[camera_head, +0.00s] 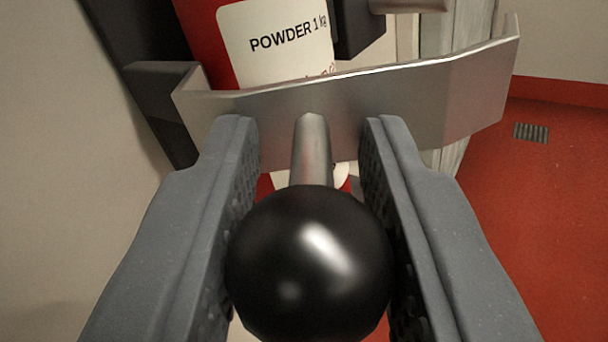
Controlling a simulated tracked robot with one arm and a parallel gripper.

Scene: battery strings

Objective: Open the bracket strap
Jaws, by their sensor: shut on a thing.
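The bracket strap (430,103) is a wide grey metal band that crosses in front of a red extinguisher (200,40) with a white label reading "POWDER 1 kg". A short metal stem (311,145) sticks out from the strap's front and ends in a black ball knob (308,262). My gripper (308,140) has its two grey fingers on either side of the knob and stem, shut on the knob. The fingertips reach close to the strap. The strap's left end is by a dark bracket block (160,85); its right end is bent and stands out past the extinguisher. The knob hides the lower extinguisher.
A pale wall (60,190) is close on the left. On the right is an open red floor (530,210) with a small grey grate (531,132). A pale post (465,50) stands behind the strap's right part.

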